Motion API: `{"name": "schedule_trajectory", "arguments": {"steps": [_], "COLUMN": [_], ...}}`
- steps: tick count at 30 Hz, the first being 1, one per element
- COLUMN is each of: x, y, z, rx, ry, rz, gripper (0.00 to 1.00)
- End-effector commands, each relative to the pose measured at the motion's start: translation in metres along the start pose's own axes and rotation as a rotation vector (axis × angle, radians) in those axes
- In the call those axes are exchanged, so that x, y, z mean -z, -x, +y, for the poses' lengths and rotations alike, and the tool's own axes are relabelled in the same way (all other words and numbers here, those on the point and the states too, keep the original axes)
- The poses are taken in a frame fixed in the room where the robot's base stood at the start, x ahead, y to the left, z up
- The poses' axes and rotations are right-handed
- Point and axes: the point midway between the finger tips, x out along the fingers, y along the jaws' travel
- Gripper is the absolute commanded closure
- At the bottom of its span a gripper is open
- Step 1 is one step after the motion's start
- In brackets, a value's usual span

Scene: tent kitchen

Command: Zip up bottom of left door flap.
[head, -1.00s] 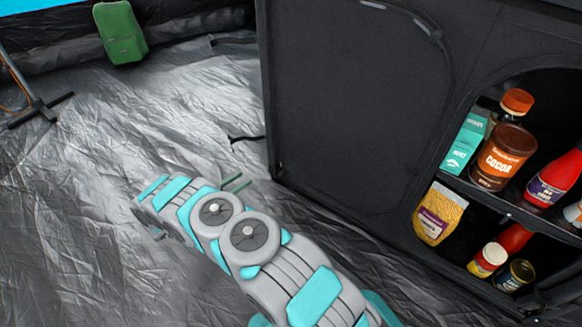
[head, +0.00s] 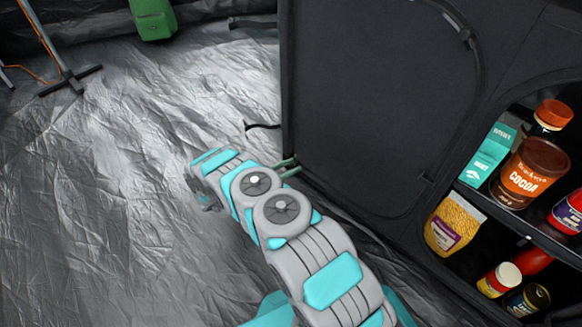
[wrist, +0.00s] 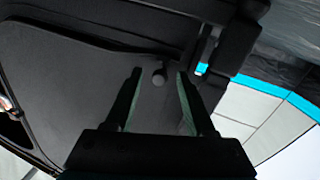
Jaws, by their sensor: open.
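The left door flap (head: 375,110) is a dark fabric panel with a curved seam on the black cabinet's front. It hangs down over its opening, and a strip of zip (head: 462,32) shows at its upper right. My gripper (head: 289,168) is at the cabinet's lower left corner, its green-lined fingers pointing at the fabric. In the wrist view my gripper (wrist: 160,73) is open, with a small round dark piece (wrist: 159,78) showing between the fingertips. I cannot tell whether the fingers touch it. The dark panel (wrist: 75,85) fills much of that view.
The right compartment is open, with a cocoa jar (head: 530,175), a yellow bag (head: 453,224) and several other goods on its shelves. A green bag (head: 153,18) and a stand (head: 70,78) are at the back left. The silvery floor (head: 120,190) at left is clear.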

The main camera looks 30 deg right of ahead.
Motion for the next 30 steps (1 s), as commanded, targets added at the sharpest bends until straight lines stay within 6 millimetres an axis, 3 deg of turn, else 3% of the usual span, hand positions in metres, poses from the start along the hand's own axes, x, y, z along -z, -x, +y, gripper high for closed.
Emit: {"name": "schedule_trajectory", "arguments": {"steps": [8, 22, 30], "x": [0.0003, 0.0004, 0.0005], "y": [-0.0017, -0.0015, -0.0014], "z": [0.0000, -0.0001, -0.0001], "rx": [0.000, 0.001, 0.001], "ry": [0.000, 0.000, 0.000], "rz": [0.000, 0.001, 0.001], "gripper": [0.45, 0.98, 1.00]}}
